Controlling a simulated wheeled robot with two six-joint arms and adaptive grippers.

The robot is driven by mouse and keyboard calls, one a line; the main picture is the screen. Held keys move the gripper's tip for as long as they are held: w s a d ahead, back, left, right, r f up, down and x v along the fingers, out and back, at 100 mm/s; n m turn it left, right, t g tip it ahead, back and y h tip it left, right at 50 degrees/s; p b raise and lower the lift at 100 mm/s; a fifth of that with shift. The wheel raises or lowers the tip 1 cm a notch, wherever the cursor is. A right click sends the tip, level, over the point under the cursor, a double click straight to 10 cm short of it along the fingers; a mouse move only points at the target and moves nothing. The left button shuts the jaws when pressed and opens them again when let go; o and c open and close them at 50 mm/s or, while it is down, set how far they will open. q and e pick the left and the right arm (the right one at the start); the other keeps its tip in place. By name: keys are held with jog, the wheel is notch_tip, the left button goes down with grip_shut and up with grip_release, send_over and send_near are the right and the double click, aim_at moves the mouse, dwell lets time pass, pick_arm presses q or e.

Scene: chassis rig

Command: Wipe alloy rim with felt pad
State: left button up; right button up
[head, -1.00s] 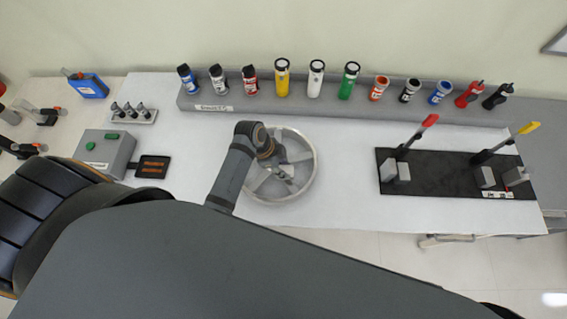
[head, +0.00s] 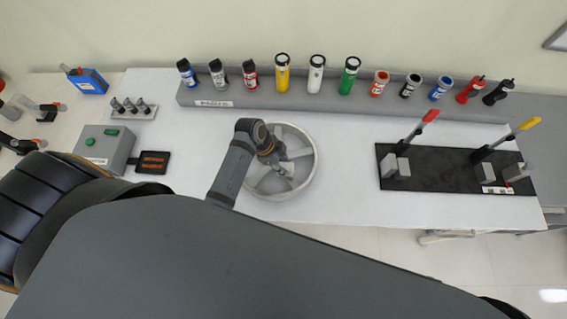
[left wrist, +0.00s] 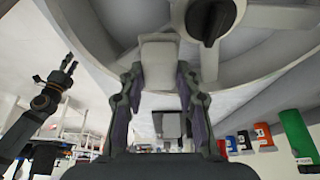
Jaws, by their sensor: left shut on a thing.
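The alloy rim (head: 312,170) lies flat on the white table, a pale round wheel with spokes. My left gripper (head: 284,168) is over its spokes, inside the outer ring; the arm hides the rim's left part. In the left wrist view, my left gripper (left wrist: 158,88) is shut on a pale grey felt pad (left wrist: 159,62). The pad is at the rim's (left wrist: 262,72) spoked face, but whether it touches cannot be told. A dark hub cap (left wrist: 211,18) shows beside it. An arm that appears to be my right, with its gripper (left wrist: 66,66), is at the left; its jaws are too small to read.
A grey rack (head: 215,100) with several bottles and cans runs along the back. A black board (head: 440,180) with red and yellow levers stands at right. A grey box (head: 105,148) and black tray (head: 153,162) are at left. The table between rim and board is clear.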

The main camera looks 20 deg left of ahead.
pick_arm(q)
jog(key=shift+f+b, duration=0.3)
jog(key=shift+f, duration=0.4)
jog(key=shift+s+d+r+p, duration=0.2)
jog(key=shift+s+d+p, duration=0.05)
jog(key=shift+d+p, duration=0.1)
jog(key=shift+s+d, duration=1)
jog(key=shift+d, duration=0.25)
jog(key=shift+f, duration=0.2)
jog(key=shift+w+a+f, duration=0.1)
jog(key=shift+w+a, duration=0.5)
jog(key=shift+a, duration=0.25)
jog(key=shift+w+a, duration=0.6)
jog(key=shift+a, duration=0.2)
jog(key=shift+r, duration=3.05)
